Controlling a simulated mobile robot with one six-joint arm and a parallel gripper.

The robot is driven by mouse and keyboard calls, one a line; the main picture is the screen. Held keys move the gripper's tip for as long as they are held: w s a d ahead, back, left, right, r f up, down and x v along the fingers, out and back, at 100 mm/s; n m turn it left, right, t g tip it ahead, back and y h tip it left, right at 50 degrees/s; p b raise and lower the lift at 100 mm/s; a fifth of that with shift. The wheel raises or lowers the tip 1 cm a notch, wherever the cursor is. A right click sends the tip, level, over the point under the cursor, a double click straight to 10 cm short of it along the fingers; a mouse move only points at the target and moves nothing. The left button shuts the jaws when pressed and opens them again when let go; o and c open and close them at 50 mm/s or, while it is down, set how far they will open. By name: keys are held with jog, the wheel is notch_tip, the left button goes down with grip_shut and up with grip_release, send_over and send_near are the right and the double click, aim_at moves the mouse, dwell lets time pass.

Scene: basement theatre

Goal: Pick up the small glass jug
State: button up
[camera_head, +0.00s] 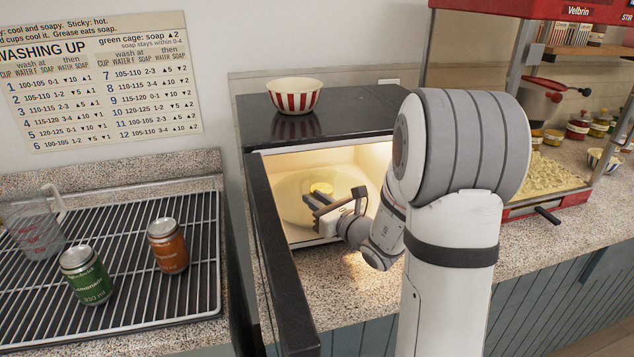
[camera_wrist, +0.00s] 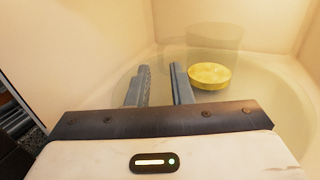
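The small glass jug (camera_wrist: 212,45) is a clear, faint vessel with a yellow disc of contents, standing on the glass turntable inside the lit, open microwave. In the head view the yellow contents of the jug (camera_head: 321,188) show just beyond my gripper (camera_head: 318,204). In the wrist view my gripper (camera_wrist: 160,75) has its two fingers apart, with nothing clearly between them. The jug stands just to the right of the right finger. I cannot tell whether they touch. The jug's handle cannot be made out.
The microwave door (camera_head: 280,260) stands open at the left of the cavity. A striped bowl (camera_head: 294,96) sits on the microwave top. A rack (camera_head: 140,290) at left holds a larger measuring jug (camera_head: 34,226), a green can (camera_head: 86,275) and an orange can (camera_head: 167,246).

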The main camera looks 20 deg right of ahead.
aim_at(301, 189)
jog(key=x, duration=0.8)
jog(key=shift+w+p, duration=0.15)
jog(key=shift+p, duration=0.25)
grip_shut()
